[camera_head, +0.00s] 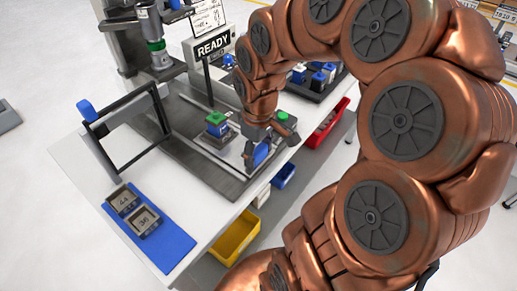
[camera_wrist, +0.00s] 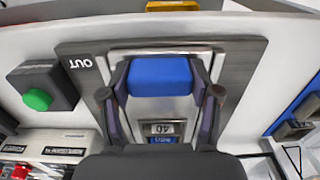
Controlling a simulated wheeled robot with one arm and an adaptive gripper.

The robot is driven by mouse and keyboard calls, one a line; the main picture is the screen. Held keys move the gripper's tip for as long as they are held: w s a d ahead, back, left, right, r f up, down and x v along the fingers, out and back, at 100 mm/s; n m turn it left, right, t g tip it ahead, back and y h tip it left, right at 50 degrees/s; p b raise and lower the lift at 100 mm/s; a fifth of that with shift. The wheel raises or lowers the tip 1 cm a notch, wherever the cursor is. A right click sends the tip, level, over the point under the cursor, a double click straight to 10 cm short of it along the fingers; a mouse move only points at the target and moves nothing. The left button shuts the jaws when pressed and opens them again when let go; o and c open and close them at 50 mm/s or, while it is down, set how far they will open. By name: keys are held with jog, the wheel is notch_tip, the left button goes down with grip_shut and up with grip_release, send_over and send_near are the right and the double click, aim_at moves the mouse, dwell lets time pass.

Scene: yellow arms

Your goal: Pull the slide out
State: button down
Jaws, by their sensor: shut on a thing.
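The slide (camera_head: 205,143) is a silver metal plate in a dark grey base on the white bench, bearing a blue and green part (camera_head: 217,122). Its blue block handle (camera_wrist: 160,70) is at the bench-edge end, beside the word OUT in the wrist view. My gripper (camera_head: 258,150) is at that end. In the wrist view my gripper (camera_wrist: 160,84) is shut on the handle, one finger along each side. Behind the handle a small display reading 40 (camera_wrist: 162,128) shows between the fingers. My palm hides what lies beyond it.
A dark box with a green button (camera_wrist: 37,99) stands beside the slide.

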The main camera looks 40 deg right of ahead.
jog(key=shift+s+f, duration=0.1)
jog(key=shift+s, duration=0.15)
jog(key=shift+c, duration=1.2)
grip_release()
notch_tip(320, 180, up, 10)
jog(key=shift+w+r, duration=0.1)
jog(key=shift+r, duration=1)
